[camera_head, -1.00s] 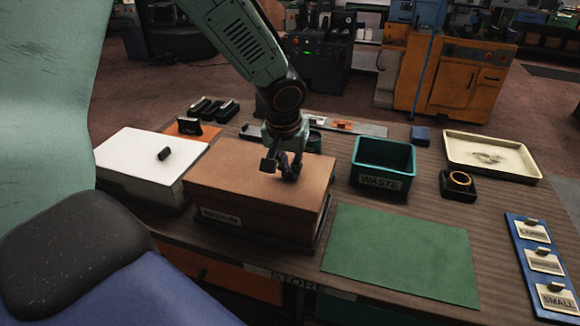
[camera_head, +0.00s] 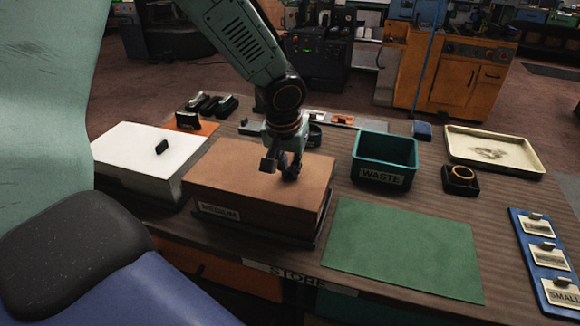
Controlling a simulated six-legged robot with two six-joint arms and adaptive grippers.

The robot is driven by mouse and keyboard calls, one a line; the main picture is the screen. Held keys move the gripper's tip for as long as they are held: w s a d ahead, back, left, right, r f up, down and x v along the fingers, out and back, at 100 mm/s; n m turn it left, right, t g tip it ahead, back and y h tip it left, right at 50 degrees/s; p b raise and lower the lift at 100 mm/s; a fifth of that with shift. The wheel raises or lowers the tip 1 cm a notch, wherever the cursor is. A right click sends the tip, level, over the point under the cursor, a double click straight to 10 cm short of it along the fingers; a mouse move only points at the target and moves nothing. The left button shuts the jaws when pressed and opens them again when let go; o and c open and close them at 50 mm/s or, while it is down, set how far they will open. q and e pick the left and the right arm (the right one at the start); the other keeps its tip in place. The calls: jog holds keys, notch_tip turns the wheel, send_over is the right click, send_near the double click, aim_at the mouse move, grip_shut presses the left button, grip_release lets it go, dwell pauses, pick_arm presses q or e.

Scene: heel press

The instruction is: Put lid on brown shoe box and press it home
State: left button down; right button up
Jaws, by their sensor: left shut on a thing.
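My right gripper does not show.
A white box (camera_head: 135,152) with a dark knob stands close to the left. A green "WASTE" bin (camera_head: 384,160) and a small dark holder with a ring (camera_head: 461,178) stand to the right. The green mat (camera_head: 405,248) is bare. A cream tray (camera_head: 495,150) lies at the back right.

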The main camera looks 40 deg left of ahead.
pick_arm(q)
jog(key=shift+r, duration=0.15)
dwell(0.3)
jog(key=shift+f, duration=0.35)
jog(key=shift+f+b, duration=0.4)
jog(key=shift+b, duration=0.95)
dwell(3.6)
jog(key=shift+s+d+f+b, duration=0.1)
jog(key=shift+f+b, duration=0.05)
jog(key=shift+b, duration=0.15)
dwell(1.2)
jog(key=c, duration=1.3)
grip_release()
jog(key=shift+c, duration=0.2)
